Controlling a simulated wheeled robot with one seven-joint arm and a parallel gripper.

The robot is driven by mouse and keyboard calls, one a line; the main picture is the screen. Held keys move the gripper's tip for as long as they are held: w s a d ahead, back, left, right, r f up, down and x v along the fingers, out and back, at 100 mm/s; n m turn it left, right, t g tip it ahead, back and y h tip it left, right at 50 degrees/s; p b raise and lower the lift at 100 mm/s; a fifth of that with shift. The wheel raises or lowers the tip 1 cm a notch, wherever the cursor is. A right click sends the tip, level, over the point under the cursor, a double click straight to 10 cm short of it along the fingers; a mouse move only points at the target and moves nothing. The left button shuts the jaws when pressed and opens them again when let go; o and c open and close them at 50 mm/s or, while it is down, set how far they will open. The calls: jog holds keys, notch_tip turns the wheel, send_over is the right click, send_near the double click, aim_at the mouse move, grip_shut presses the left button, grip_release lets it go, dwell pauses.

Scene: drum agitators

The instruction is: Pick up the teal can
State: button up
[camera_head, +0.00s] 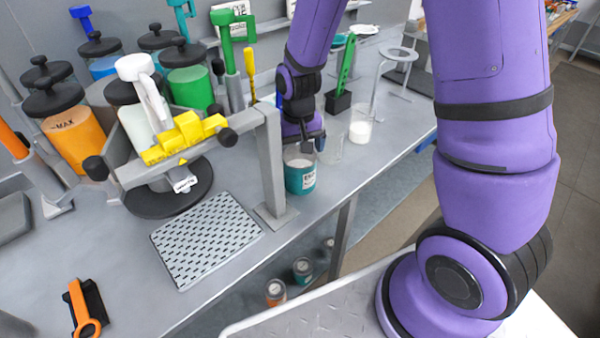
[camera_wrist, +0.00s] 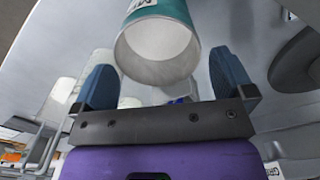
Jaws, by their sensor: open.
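The teal can (camera_head: 300,178) stands upright on the grey bench near its front edge, with a white label on its side. In the wrist view the teal can (camera_wrist: 158,45) shows its open round top, and it sits beyond and between the two blue fingers. My gripper (camera_head: 303,140) is over the can in the head view, fingers pointing down and partly hidden by the wrist. In the wrist view my gripper (camera_wrist: 165,80) is open, with nothing held between its fingers.
A clear beaker (camera_head: 331,148) stands close behind and right of the can, with a white-filled beaker (camera_head: 360,128) farther right. A perforated mat (camera_head: 206,238) lies front left.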

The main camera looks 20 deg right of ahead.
aim_at(300, 164)
jog(key=shift+s+d+f, duration=0.1)
jog(key=shift+f, duration=2.85)
jog(key=c, duration=0.9)
jog(key=shift+o, duration=0.2)
jog(key=shift+r, duration=0.15)
